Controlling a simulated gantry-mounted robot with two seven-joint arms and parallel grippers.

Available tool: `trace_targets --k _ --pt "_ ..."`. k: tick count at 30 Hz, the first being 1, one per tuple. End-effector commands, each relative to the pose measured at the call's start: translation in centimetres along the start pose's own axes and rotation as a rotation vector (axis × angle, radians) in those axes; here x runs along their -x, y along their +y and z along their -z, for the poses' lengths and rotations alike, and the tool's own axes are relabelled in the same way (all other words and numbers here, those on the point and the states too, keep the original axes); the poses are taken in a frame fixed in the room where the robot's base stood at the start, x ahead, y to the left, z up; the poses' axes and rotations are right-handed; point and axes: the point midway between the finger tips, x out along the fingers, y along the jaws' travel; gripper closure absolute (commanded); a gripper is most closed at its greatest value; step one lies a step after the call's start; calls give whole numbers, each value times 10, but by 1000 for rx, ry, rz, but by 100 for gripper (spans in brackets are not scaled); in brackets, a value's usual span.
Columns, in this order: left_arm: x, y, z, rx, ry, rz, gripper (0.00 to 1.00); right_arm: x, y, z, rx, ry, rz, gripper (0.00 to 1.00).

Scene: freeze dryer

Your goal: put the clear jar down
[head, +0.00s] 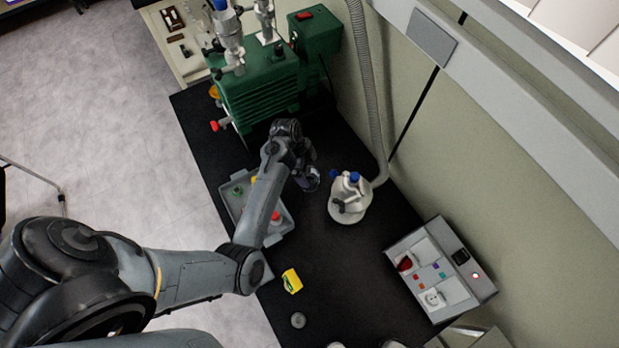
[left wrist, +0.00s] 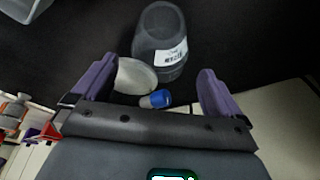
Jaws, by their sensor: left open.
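The clear jar (left wrist: 163,35) looks smoky grey with a white label. In the left wrist view it is on the black bench top, just beyond and between the purple fingertips of my left gripper (left wrist: 157,72). The fingers are spread, with a gap on both sides of the jar, and do not grip it. In the head view the gripper (head: 308,178) is low over the bench, left of the white vessel, and mostly hides the jar. I cannot tell whether the jar touches a finger. My right gripper is not in view.
A white vessel with blue caps (head: 350,200) stands close on the right. A grey tray (head: 232,205) with coloured items lies left, partly under my arm. The green pump (head: 258,95) is behind. A yellow sponge (head: 292,281) and a control box (head: 440,270) are nearer. The bench middle is clear.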

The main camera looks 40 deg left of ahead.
Motion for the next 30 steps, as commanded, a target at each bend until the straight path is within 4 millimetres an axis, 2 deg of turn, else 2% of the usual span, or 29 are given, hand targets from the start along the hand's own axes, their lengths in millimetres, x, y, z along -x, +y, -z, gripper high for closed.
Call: trace_targets --k 5,15,26,30 --pt "-9 1 -1 1 -1 -1 0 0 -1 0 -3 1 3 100" --pt "-49 2 -3 1 1 -1 0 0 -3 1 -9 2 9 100" --pt "-55 3 -4 1 0 1 0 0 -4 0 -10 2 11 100" --pt "-55 3 -4 1 0 1 21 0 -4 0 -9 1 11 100"
